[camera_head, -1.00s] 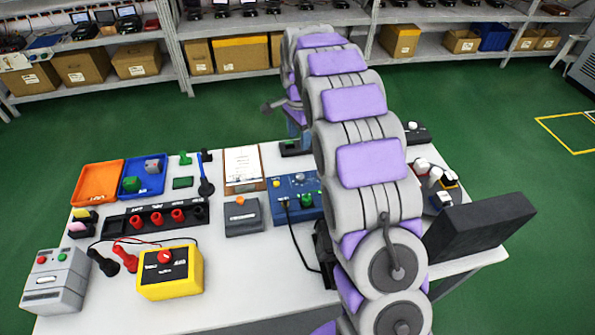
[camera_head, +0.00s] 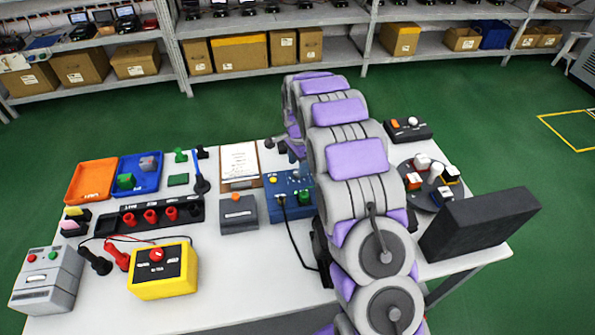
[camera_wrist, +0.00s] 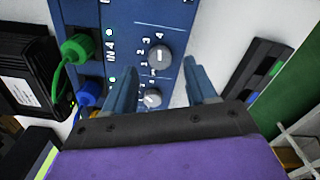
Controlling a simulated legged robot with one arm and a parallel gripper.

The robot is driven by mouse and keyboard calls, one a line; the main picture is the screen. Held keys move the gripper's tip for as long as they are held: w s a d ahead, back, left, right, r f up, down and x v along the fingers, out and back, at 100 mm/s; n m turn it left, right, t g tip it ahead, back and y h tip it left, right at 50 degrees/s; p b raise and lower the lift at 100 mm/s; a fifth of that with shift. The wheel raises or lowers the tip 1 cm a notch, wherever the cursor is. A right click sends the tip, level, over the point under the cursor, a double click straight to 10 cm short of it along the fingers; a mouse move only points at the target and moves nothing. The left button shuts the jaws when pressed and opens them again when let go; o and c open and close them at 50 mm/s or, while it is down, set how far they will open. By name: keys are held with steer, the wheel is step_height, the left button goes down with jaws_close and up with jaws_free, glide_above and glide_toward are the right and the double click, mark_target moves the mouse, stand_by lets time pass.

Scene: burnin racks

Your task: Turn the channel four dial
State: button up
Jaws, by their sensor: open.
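The blue channel box (camera_head: 283,207) stands on the table, partly hidden by my arm. In the wrist view its blue panel (camera_wrist: 130,20) carries a larger grey dial (camera_wrist: 159,57) with numbers around it and a smaller grey dial (camera_wrist: 153,98) below. A "4" mark is near the green plug, left of the larger dial; I cannot tell for certain which dial is channel four. My gripper (camera_wrist: 160,66) is open, its blue fingers on either side of the dials. The larger dial lies near the line between the fingertips; contact is not clear. My arm hides the gripper in the head view.
A green plug (camera_wrist: 76,48) and a blue plug (camera_wrist: 87,94) sit left of the dials. A grey box (camera_head: 238,214), a clipboard (camera_head: 240,163) and a yellow box (camera_head: 163,278) stand left of the channel box. A black block (camera_head: 480,225) is at the right.

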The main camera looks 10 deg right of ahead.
mark_target(297, 173)
step_height(297, 173, down, 2)
steer(key=shift+f, duration=0.35)
steer(key=shift+a+f, duration=0.1)
steer(key=shift+a, duration=0.2)
steer(key=shift+d, duration=0.2)
steer(key=c, duration=1.1)
